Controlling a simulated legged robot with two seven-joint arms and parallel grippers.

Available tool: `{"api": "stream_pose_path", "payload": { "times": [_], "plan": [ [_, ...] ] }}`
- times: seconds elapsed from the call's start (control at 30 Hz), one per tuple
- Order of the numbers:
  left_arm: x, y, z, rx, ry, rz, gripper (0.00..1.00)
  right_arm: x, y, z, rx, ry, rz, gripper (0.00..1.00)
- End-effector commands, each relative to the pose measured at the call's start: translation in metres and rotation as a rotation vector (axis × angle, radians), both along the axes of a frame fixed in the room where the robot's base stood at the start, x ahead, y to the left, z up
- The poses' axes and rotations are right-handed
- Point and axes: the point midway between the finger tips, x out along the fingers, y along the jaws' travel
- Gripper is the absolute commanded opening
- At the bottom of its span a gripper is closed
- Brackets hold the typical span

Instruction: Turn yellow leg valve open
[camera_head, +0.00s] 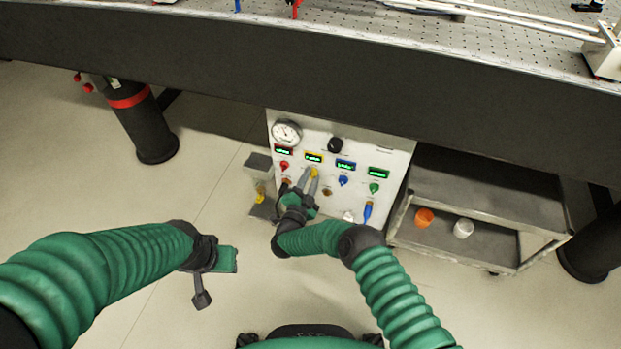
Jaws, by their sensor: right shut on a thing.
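A white control panel (388,152) stands under the optical bench. It carries a row of small coloured displays with valve knobs below them. The yellow valve knob (314,173) sits under the yellow display (314,157). My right gripper (310,178) reaches up to the panel with its fingers shut on the yellow knob. The fingers hide part of the knob, and I cannot tell its turn angle. My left gripper (203,288) hangs over the floor at the left, away from the panel; its finger opening does not show clearly.
Red (284,165), blue (343,181) and green (374,188) knobs sit close by on the panel. A dark bench edge (300,75) spans above. A grey cart (480,195) with an orange and a white item stands at right.

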Motion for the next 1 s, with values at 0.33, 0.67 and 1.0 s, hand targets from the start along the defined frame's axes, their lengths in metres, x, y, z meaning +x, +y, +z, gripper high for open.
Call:
{"api": "stream_pose_path", "payload": {
  "times": [0.33,0.67,1.0],
  "plan": [
    [0.0,0.0,-0.0002,0.0,0.0,0.0,0.36,-0.0025,0.0017,-0.0047,0.039,-0.002,0.004,0.0],
    [0.0,0.0,-0.0002,0.0,0.0,0.0,0.36,-0.0027,0.0015,-0.0052,0.038,-0.001,0.002,0.37],
    [0.0,0.0,0.0,0.0,0.0,0.0,0.36,-0.001,0.0004,-0.0017,0.038,-0.009,0.001,0.49]
  ]
}}
